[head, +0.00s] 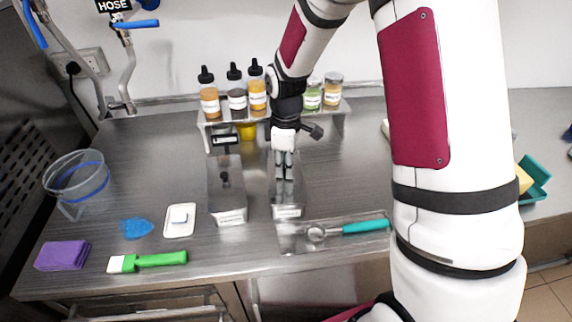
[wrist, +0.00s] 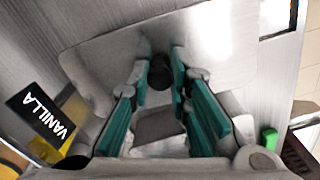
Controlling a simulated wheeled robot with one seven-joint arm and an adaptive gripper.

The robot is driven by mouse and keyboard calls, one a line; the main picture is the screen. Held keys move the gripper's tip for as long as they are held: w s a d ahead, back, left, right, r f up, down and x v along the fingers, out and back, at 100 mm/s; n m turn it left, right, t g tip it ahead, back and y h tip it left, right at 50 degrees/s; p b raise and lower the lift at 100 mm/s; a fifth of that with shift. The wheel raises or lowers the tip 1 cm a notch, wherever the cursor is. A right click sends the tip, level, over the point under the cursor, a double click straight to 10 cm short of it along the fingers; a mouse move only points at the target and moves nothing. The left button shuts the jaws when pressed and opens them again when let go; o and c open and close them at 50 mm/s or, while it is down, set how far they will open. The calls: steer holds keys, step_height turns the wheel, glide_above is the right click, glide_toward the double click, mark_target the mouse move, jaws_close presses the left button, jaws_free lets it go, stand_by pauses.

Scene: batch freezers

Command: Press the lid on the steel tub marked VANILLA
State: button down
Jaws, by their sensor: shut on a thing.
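My gripper (head: 284,178) points down over the right-hand of two steel tubs (head: 287,211). In the wrist view its teal-padded fingers (wrist: 160,85) are shut around the black knob (wrist: 160,72) of a grey metal lid (wrist: 100,60). The lid lies at the top of that tub; I cannot tell whether it is fully seated. A black sign reading VANILLA (wrist: 40,113) shows at the left of the wrist view. In the head view a dark sign (head: 225,140), too small to read, stands behind the left tub (head: 229,217), whose lid has a black knob (head: 225,179).
A shelf with sauce bottles (head: 209,95) and jars stands behind. A scoop with a teal handle (head: 365,227) lies right of the tubs.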

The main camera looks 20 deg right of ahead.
stand_by(0.4)
steer(key=c, duration=0.9)
jaws_free()
steer(key=shift+c, duration=0.2)
steer(key=shift+r+p, duration=1.25)
steer(key=shift+r, duration=2.2)
jaws_close()
steer(key=shift+f+b, duration=0.45)
steer(key=shift+f, duration=1.55)
steer(key=shift+f, duration=0.35)
